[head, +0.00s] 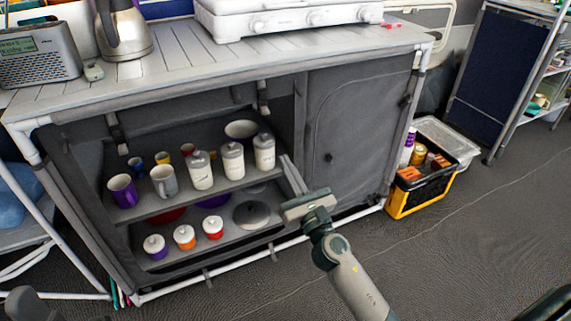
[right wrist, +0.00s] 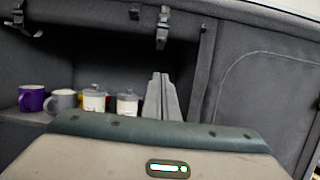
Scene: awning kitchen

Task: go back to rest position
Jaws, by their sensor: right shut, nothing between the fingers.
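My right gripper (head: 287,160) reaches in from the bottom right of the head view, in front of the open side of the grey cabinet (head: 350,135). Its two fingers lie together, shut and empty, near the right end of the upper shelf. In the right wrist view the gripper (right wrist: 161,78) points up, its fingers side by side with nothing between them. My left gripper cannot be made out in the head view.
The upper shelf holds a purple mug (head: 123,191), a grey mug (head: 164,181) and white canisters (head: 233,160). Small lidded jars (head: 184,237) and a round lid (head: 252,215) are below. A yellow-black crate (head: 423,185) stands right. Floor in front is clear.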

